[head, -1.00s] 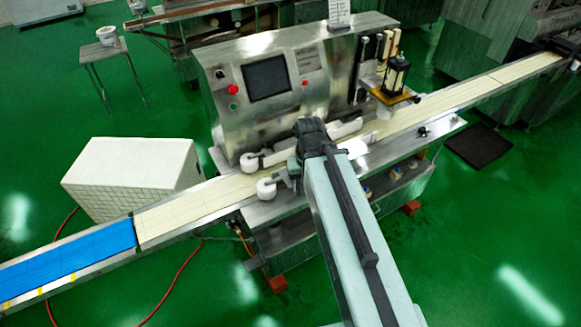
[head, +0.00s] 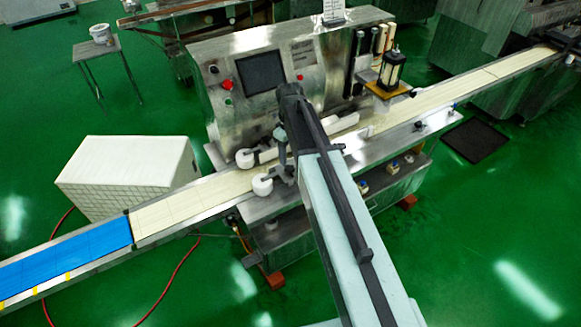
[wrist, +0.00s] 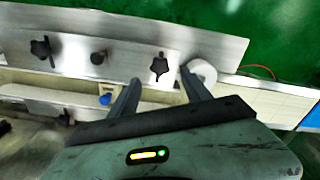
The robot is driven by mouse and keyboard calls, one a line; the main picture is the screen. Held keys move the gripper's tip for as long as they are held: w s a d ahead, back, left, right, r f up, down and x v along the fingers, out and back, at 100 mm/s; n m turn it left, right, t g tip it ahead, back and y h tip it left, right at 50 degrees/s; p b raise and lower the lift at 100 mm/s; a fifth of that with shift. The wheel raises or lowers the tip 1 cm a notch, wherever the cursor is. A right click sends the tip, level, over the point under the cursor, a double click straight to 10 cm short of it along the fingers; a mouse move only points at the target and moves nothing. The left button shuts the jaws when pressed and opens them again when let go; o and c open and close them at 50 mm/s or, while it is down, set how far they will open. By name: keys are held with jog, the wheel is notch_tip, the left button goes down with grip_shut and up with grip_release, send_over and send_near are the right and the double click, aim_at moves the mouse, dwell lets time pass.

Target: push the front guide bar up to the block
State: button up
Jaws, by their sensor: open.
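My gripper (wrist: 160,78) is open, its two dark fingers apart and pointing down over the near side of the conveyor. Beyond the fingertips in the wrist view is a black star knob (wrist: 159,66) on the steel front deck. A white roller (wrist: 202,72) is close to the right finger; in the head view the front roller (head: 262,185) is left of my arm. A long pale bar, apparently the front guide bar (wrist: 70,72), runs left from the fingers. A small blue piece (wrist: 105,99) lies beside it; I cannot tell whether it is the block. My arm hides much of this area in the head view.
The rear roller (head: 245,158) and rear guide bar (head: 343,123) are across the cream belt (head: 180,206). The steel control cabinet (head: 250,100) rises behind. More black knobs (wrist: 41,48) stand on the deck. A white box (head: 125,175) stands at left.

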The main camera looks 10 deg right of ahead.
aim_at(290, 168)
notch_tip(290, 168, down, 6)
jog(key=b, duration=0.5)
jog(key=shift+f, duration=0.25)
jog(key=shift+r, duration=0.1)
grip_shut()
dwell(0.7)
